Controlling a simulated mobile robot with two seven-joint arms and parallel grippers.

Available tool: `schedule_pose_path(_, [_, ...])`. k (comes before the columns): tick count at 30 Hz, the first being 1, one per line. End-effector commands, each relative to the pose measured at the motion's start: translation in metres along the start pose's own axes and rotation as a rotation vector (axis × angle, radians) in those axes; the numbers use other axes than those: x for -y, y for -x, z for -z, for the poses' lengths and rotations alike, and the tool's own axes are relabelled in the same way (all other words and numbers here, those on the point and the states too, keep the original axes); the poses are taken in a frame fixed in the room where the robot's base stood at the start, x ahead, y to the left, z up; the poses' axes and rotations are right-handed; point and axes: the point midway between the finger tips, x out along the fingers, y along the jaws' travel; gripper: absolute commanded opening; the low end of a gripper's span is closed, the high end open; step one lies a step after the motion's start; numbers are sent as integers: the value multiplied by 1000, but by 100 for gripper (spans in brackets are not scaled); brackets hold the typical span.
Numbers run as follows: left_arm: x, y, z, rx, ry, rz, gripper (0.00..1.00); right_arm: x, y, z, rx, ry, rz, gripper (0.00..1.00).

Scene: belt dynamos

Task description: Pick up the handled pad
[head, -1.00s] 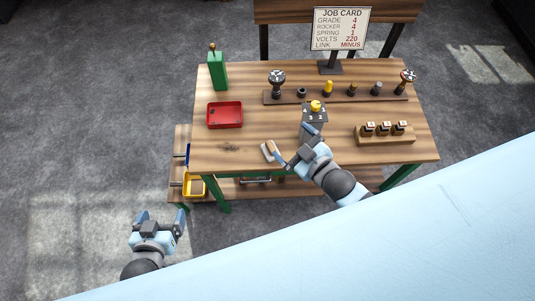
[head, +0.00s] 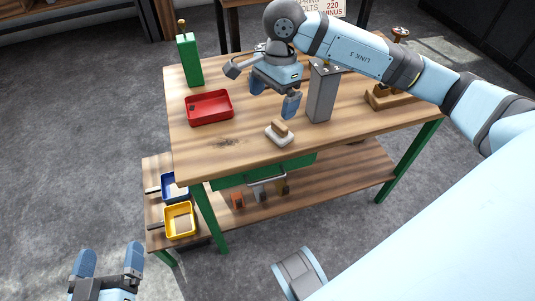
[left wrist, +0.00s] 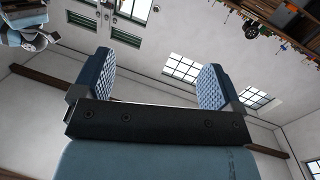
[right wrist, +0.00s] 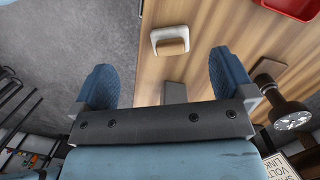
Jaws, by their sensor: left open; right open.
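The handled pad (head: 280,136) has a pale base and a wooden handle. It lies on the wooden table (head: 235,155) near the front edge, and it also shows in the right wrist view (right wrist: 170,42), beyond and between the fingers. My right gripper (head: 275,94) is open and empty. In the head view it appears above the table, just beyond the pad, apart from it. My left gripper (head: 109,260) is open and empty, low at the left, away from the table.
A grey block (head: 322,92) stands right of the pad. Below are a yellow bin (head: 180,233), a blue bin (head: 175,198) and a lower shelf. My right arm covers much of the table's back right.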

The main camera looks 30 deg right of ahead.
Motion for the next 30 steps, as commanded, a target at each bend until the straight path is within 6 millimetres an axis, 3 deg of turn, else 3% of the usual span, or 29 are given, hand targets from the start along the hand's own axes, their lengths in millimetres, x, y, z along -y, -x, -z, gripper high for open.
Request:
schedule_pose_path(1, [0, 0, -7, -11, 2, -5, 91, 3, 0, 16, -71, 1, 17, 100])
schedule_pose_path(3, [-1, 0, -6, -19, 5, -8, 91, 4, 6, 28, -136, 4, 24, 100])
schedule_pose_path(8, [-5, -1, 1, -57, 10, -23, 91, 5, 2, 36, -174, 3, 25, 100])
schedule_pose_path(17, [-23, -2, 28, -242, 44, -107, 91, 6, -53, 45, -169, 4, 24, 100])
schedule_pose_path(30, [-18, -10, -20, -77, 44, -123, 91, 8, -108, 61, -167, 2, 23, 100])
